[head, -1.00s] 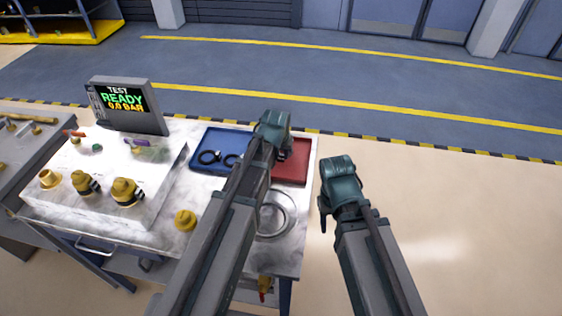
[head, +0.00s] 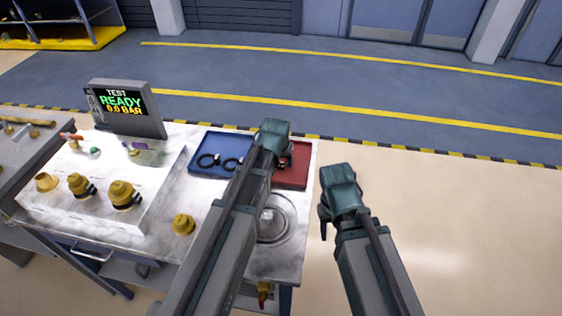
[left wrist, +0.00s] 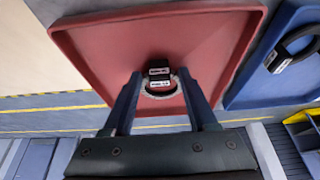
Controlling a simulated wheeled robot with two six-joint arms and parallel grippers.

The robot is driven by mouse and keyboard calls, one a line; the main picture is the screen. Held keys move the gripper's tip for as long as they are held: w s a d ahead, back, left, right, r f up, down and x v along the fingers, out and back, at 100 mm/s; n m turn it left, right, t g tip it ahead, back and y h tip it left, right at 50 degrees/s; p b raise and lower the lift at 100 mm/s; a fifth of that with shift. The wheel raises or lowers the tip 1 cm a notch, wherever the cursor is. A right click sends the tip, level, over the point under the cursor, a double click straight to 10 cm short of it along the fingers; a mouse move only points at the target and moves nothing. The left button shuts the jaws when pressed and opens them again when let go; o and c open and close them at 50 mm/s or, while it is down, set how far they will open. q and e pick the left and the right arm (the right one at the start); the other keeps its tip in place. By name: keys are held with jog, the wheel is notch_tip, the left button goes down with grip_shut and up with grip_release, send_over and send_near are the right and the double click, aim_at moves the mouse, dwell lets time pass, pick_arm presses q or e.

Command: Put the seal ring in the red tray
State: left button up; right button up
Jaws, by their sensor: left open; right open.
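The red tray (head: 291,178) is at the bench's back right corner. In the left wrist view, the red tray (left wrist: 95,60) lies below my left gripper. A pale grey ring (left wrist: 160,90) with black, white-labelled pieces lies in it, between the fingertips; I cannot tell whether they touch it. In the head view my left gripper (head: 280,158) is over the tray and hides part of it. It is open. My right gripper (head: 324,215) is open and empty, right of the bench.
A blue tray (head: 205,171) with black rings (head: 209,160) stands left of the red one. A round plate (head: 288,224) is in front. A yellow cap (head: 183,224) and a test stand with a "READY" screen (head: 122,102) are further left. The floor right of the bench is clear.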

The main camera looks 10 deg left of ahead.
pick_arm(q)
jog(key=shift+r, duration=0.1)
pick_arm(e)
jog(key=shift+r, duration=0.1)
pick_arm(q)
jog(key=p+v, duration=1.1)
jog(key=v, duration=0.1)
pick_arm(e)
notch_tip(320, 180, up, 11)
